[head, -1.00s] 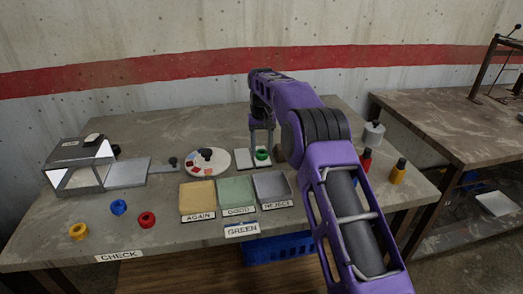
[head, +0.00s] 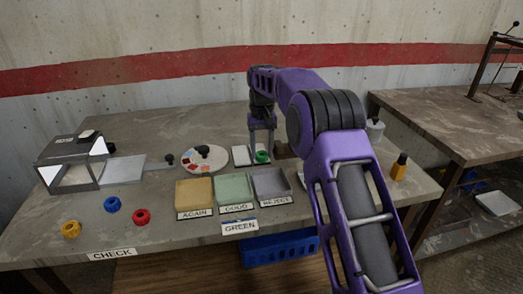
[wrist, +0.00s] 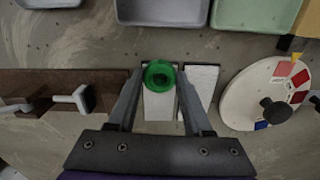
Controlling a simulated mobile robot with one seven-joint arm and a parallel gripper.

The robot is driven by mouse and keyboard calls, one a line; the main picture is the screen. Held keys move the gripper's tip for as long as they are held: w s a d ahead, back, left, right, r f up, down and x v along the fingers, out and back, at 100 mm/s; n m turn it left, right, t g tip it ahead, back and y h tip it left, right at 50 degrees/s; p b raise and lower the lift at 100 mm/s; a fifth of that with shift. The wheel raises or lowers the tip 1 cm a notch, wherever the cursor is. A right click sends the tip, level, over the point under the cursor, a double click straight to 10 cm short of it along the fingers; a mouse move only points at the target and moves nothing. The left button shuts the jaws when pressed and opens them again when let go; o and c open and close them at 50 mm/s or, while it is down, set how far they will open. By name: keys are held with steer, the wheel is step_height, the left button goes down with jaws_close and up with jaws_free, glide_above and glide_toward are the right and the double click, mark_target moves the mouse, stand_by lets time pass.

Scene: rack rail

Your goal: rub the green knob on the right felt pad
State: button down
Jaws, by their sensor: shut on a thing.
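In the head view the green knob (head: 261,157) is at the right felt pad, a small white strip. The wrist view sees the place turned round, so the right felt pad (wrist: 160,106) lies on the left there, under the knob. The left felt pad (head: 241,155) is bare beside it. I cannot tell whether the knob touches the pad.
Trays marked AGAIN (head: 194,194), GOOD (head: 234,188) and REJECT (head: 271,183) stand in front of the pads. A round dial (head: 205,159) is to the left. A brown rail (wrist: 60,92) lies close on the other side. Blue (head: 112,204), red (head: 141,217) and yellow (head: 71,229) knobs lie front left.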

steer(key=shift+w+a+p, duration=0.25)
steer(key=shift+w+p, duration=0.45)
steer(key=shift+p, duration=0.95)
steer(key=shift+w+a+p, duration=0.2)
steer(key=shift+w+p, duration=0.5)
steer(key=shift+p, duration=0.95)
steer(key=shift+w+r+p, duration=0.1)
steer(key=shift+w+p, duration=0.2)
steer(key=shift+p, duration=0.5)
steer(key=shift+w+a+p, duration=0.1)
steer(key=shift+w+p, duration=0.05)
steer(key=shift+p, duration=0.35)
steer(key=shift+w, duration=0.15)
steer(key=shift+w+a+p, duration=0.25)
steer(key=shift+w+p, duration=0.3)
steer(key=shift+w, duration=0.1)
